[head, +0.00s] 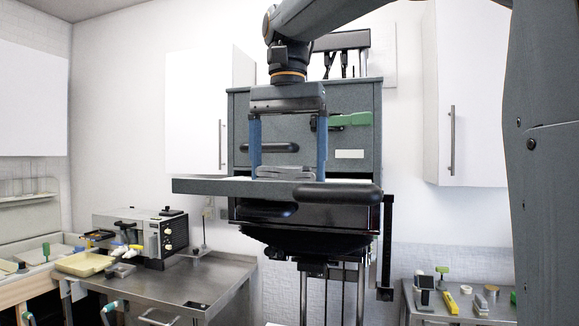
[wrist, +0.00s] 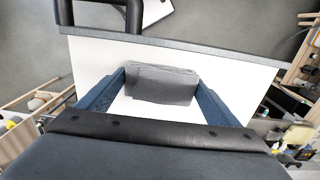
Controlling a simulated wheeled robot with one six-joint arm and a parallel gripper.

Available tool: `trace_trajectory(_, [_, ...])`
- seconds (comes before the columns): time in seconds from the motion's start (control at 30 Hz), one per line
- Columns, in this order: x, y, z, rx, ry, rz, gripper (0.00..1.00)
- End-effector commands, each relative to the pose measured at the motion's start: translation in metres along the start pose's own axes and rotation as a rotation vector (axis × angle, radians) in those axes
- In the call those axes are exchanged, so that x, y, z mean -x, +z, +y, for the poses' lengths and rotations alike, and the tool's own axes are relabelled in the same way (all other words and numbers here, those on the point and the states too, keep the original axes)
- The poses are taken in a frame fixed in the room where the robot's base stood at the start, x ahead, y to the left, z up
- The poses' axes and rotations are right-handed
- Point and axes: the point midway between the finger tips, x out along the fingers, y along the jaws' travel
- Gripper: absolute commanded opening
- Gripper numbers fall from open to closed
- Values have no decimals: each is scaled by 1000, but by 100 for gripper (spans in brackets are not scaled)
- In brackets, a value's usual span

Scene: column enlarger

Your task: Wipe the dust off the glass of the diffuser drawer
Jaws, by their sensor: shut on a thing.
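The diffuser drawer (head: 205,187) is pulled out from the front of the enlarger's grey head (head: 365,105), with a black handle (head: 340,194) on its front. Its white glass (wrist: 90,62) lies level and shows widely in the wrist view; I cannot make out dust on it. My gripper (head: 288,176) points straight down over the drawer, its blue fingers on either side of a folded grey cloth (head: 285,172). It is shut on the cloth, which also shows between the fingers in the wrist view (wrist: 162,84). The cloth is at the glass; whether it presses on it I cannot tell.
A green-handled lever (head: 350,119) sits on the enlarger head just behind my gripper. Another black handle (head: 265,211) is below the drawer. A steel bench (head: 180,280) with a machine stands left, and a small table (head: 460,300) with tools stands right.

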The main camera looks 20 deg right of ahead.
Motion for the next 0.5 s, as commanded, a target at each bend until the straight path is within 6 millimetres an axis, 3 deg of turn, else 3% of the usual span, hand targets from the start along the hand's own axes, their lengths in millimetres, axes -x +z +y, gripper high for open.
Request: trace_trajectory(0.5, [-1,0,-41,2,1,-1,67])
